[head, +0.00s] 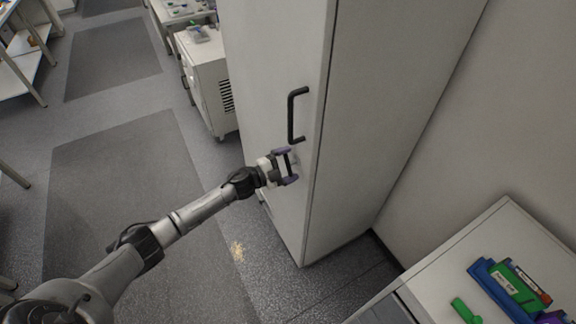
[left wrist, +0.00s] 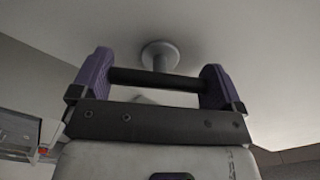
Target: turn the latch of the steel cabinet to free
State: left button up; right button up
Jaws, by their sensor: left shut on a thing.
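The tall pale steel cabinet (head: 275,60) stands upright with its door closed. My left gripper (head: 287,166) is at the door, just below the black pull handle (head: 292,115). In the left wrist view its purple fingertips sit at the two ends of the latch's dark bar (left wrist: 155,80), and the gripper is shut on it. The latch's round pale base (left wrist: 160,55) and short stem show on the door behind the bar. In the head view the fingers partly hide the latch. My right gripper is in neither view.
A white cabinet (head: 470,275) at the lower right carries blue and green items (head: 510,285). A white wheeled unit (head: 208,85) stands left of the steel cabinet. Dark mats (head: 125,200) lie on the grey floor, which is mostly clear at left.

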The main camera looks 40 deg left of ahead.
pick_arm(q)
jog(key=m+b, duration=0.1)
jog(key=m, duration=0.4)
jog(key=shift+b, duration=0.3)
jog(key=shift+m, duration=0.4)
jog(key=o, duration=0.6)
jog(key=shift+c, duration=0.2)
jog(key=v, duration=1.3)
jog(key=shift+s+a+b, duration=0.2)
jog(key=shift+s+b, duration=0.15)
